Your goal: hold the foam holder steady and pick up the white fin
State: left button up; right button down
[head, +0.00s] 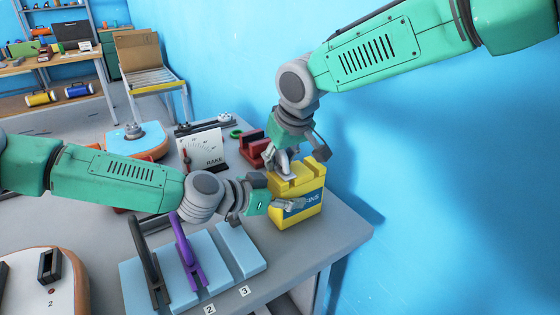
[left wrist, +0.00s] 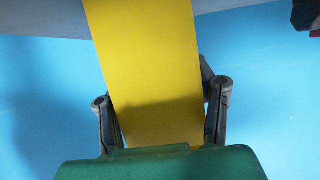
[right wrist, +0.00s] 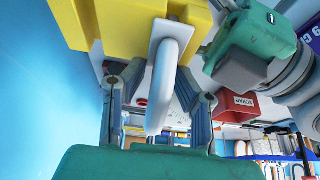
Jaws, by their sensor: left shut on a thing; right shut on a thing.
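The yellow foam holder (head: 312,186), with a blue label reading FINS in part, stands upright near the right edge of the table. My left gripper (head: 283,205) is shut on the holder from the left and front; in the left wrist view the yellow holder (left wrist: 150,65) fills the space between its fingers. My right gripper (head: 292,160) is above the holder, shut on the white fin (right wrist: 165,70). The white fin also shows in the head view (head: 285,168), largely hidden by the gripper. Its flat white base is close against the holder; I cannot tell whether they touch.
Pale blue blocks (head: 240,249) at the front carry a black fin (head: 146,263) and a purple fin (head: 187,252); the right block is bare. Behind the holder are a dark red holder (head: 256,146) and a white RAKE gauge card (head: 203,149). A blue wall closes the right side.

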notch_tip(320, 180, up, 10)
jog(key=shift+r, duration=0.1)
dwell(0.4)
pick_arm(q)
jog(key=o, duration=1.3)
jog(key=shift+c, duration=0.2)
